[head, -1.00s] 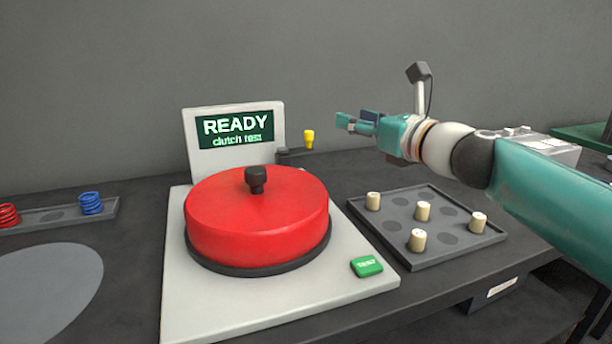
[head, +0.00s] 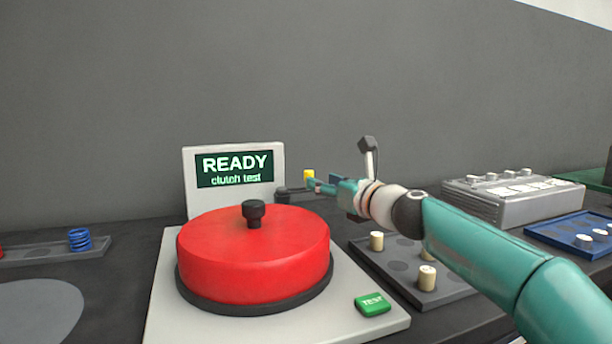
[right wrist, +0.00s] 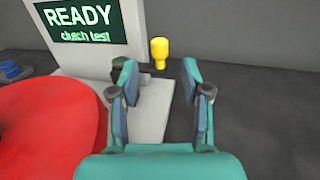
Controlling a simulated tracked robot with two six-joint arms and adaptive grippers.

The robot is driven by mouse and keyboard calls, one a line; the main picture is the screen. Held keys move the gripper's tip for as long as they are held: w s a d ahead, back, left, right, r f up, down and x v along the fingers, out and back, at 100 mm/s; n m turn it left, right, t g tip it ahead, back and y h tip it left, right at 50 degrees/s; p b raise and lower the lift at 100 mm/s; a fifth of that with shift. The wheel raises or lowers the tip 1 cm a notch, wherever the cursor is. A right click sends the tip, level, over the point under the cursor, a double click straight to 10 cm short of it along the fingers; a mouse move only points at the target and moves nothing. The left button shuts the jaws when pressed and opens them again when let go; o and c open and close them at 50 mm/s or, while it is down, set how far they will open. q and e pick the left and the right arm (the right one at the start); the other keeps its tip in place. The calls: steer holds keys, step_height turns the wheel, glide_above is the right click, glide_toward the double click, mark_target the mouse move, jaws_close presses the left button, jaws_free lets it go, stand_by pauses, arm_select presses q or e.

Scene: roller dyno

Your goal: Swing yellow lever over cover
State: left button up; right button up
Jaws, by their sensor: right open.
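The yellow lever knob (head: 308,174) stands at the back right of the tester, beside the screen. Its dark arm (head: 290,191) shows partly behind the cover. The red round cover (head: 253,255) sits on the tester's pale base with a black knob (head: 254,212) on top. My right gripper (head: 322,184) is at the right of the yellow knob, very close to it in the picture. In the right wrist view the gripper (right wrist: 160,82) is open and empty, and the yellow knob (right wrist: 159,50) shows beyond and between its fingertips. My left gripper is out of view.
A screen (head: 234,168) reads READY clutch test. A green TEST button (head: 373,303) is at the base's front right. A grey tray (head: 448,292) with pale pegs lies under my right arm. A blue spring (head: 80,239) stands at the left.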

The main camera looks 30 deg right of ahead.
steer(key=w+p, duration=0.1)
steer(key=w, duration=0.5)
steer(key=shift+w+p, duration=0.3)
steer(key=shift+w, duration=0.1)
jaws_close()
